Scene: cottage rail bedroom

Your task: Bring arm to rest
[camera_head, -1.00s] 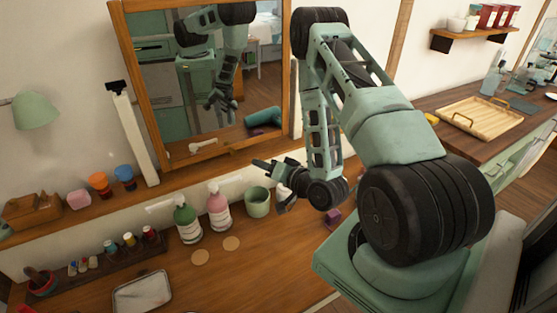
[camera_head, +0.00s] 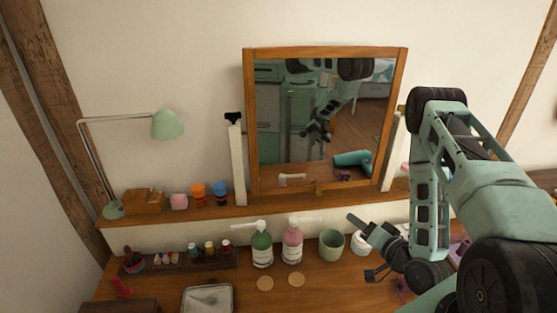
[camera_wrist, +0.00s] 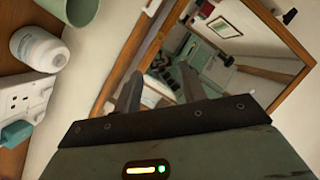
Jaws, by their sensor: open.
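My gripper (camera_head: 362,247) is at the end of my bent arm at the right of the head view, above the dressing table (camera_head: 330,285). Its fingers are apart and nothing is between them. In the wrist view my gripper (camera_wrist: 158,92) points toward the wood-framed mirror (camera_wrist: 222,50), with its two fingers spread in front of the glass. The mirror (camera_head: 247,120) stands upright at the back of the table in the head view and reflects my arm. A green cup (camera_head: 331,244) and a white jar (camera_head: 359,243) stand just left of my gripper.
A green pump bottle (camera_head: 262,249) and a pink pump bottle (camera_head: 292,246) stand left of the cup. A tray (camera_head: 207,299) lies at the front left. A green lamp (camera_head: 167,125) stands on the left of the shelf. The air before the mirror is clear.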

